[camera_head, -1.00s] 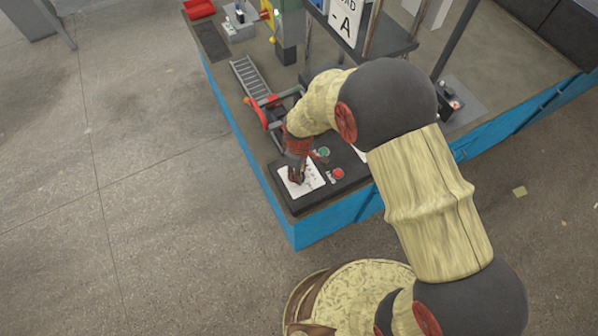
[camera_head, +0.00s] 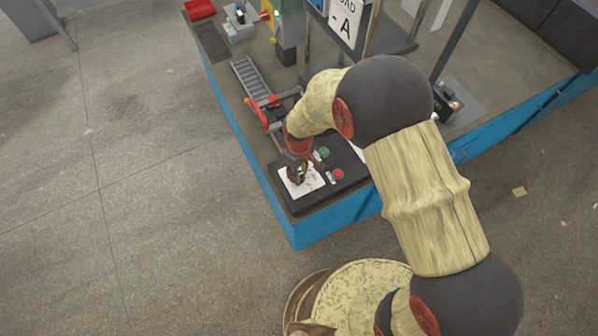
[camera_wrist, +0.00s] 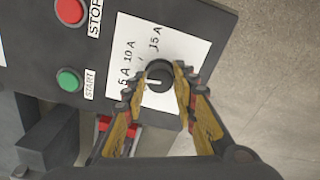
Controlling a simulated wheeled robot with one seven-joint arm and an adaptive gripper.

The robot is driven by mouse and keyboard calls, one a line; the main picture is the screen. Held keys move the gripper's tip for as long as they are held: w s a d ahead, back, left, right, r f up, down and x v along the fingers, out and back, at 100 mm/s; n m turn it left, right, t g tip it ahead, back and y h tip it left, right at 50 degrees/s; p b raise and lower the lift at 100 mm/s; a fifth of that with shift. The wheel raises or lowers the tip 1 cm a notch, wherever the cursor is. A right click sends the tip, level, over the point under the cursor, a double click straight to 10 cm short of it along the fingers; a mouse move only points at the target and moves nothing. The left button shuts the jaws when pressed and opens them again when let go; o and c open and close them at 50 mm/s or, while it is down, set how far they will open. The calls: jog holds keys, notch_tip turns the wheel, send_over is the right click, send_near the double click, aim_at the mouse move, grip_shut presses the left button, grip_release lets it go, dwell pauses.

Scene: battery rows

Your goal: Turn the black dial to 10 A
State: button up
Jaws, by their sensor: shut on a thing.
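The black dial (camera_wrist: 158,68) sits on a white label card (camera_wrist: 178,50) marked 5 A, 10 A and 15 A. It shows between the two fingers of my gripper (camera_wrist: 157,82) in the wrist view. My gripper is shut on the dial, one finger on each side. A small white mark shows on the dial, but I cannot tell which value it points at. In the head view my gripper (camera_head: 297,178) is down at the card (camera_head: 311,183) and hides the dial.
A green START button (camera_wrist: 69,79) and a red STOP button (camera_wrist: 70,11) are on the same dark panel (camera_wrist: 215,18), beside the card. A red-handled device (camera_head: 266,112) and a ladder-like grey rack (camera_head: 251,80) stand behind the panel on the bench.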

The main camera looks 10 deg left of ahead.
jog(key=m+p, duration=0.1)
jog(key=m, duration=0.4)
jog(key=shift+m, duration=0.4)
dwell(0.4)
jog(key=o, duration=1.1)
jog(key=shift+o, duration=0.2)
jog(key=shift+r, duration=0.15)
notch_tip(320, 180, up, 12)
